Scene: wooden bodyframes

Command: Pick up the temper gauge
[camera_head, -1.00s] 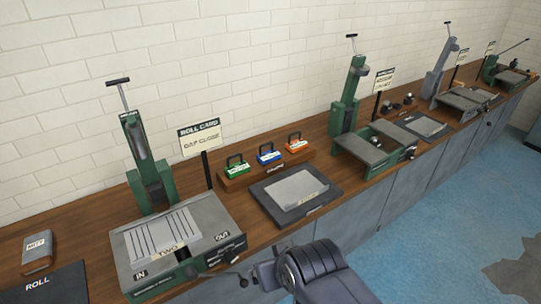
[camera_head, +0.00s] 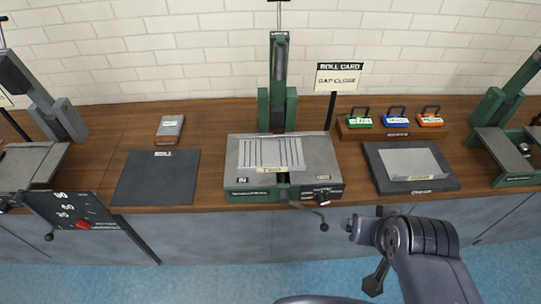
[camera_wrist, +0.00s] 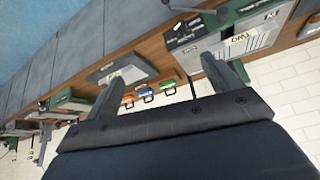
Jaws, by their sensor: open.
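I cannot make out which thing is the temper gauge; no readable label names it. A small grey block with a pale label (camera_head: 170,128) lies on the bench behind the dark ROLL mat (camera_head: 157,178) in the head view. A dial board with numbers and a red knob (camera_head: 74,218) stands at the front left. My gripper (camera_wrist: 168,72) shows in the wrist view with its two fingers wide apart and nothing between them. Beyond the fingers are the bench and its tools, some way off.
A green-framed rolling machine (camera_head: 240,194) stands mid-bench, its crank jutting over the front edge. Green (camera_head: 360,121), blue (camera_head: 396,121) and orange (camera_head: 431,120) handled blocks sit on a wooden rack. A dark tray (camera_head: 448,185) holds a grey plate. Blue floor lies in front.

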